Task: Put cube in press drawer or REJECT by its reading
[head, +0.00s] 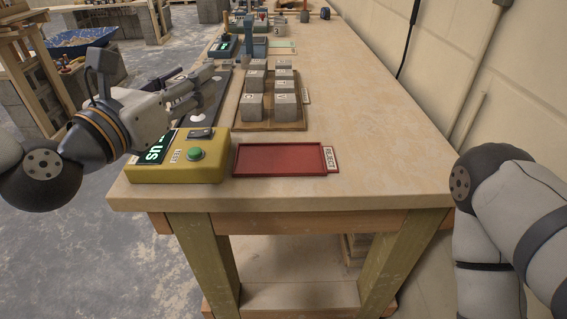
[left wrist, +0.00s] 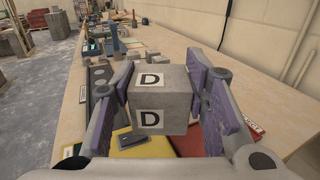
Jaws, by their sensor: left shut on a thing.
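My left gripper (head: 205,82) is shut on a grey cube (left wrist: 160,97) marked D on two faces, held between its purple pads in the left wrist view. In the head view it is above the bench's left edge, behind the yellow tester (head: 178,172), and I cannot make out the cube there. The tester has a green button and a lit green display; the gripper hides part of its reading, leaving "US" visible. The red REJECT tray (head: 279,159) is empty, right of the tester. A teal press-like device (head: 247,30) stands farther back; its drawer is unclear. My right gripper is out of view.
A wooden tray (head: 270,126) holds several lettered grey cubes behind the REJECT tray. A dark strip with white discs (head: 212,100) lies along the left edge. More small devices and blocks stand at the far end. The right side of the bench (head: 370,130) is clear, beside a wall.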

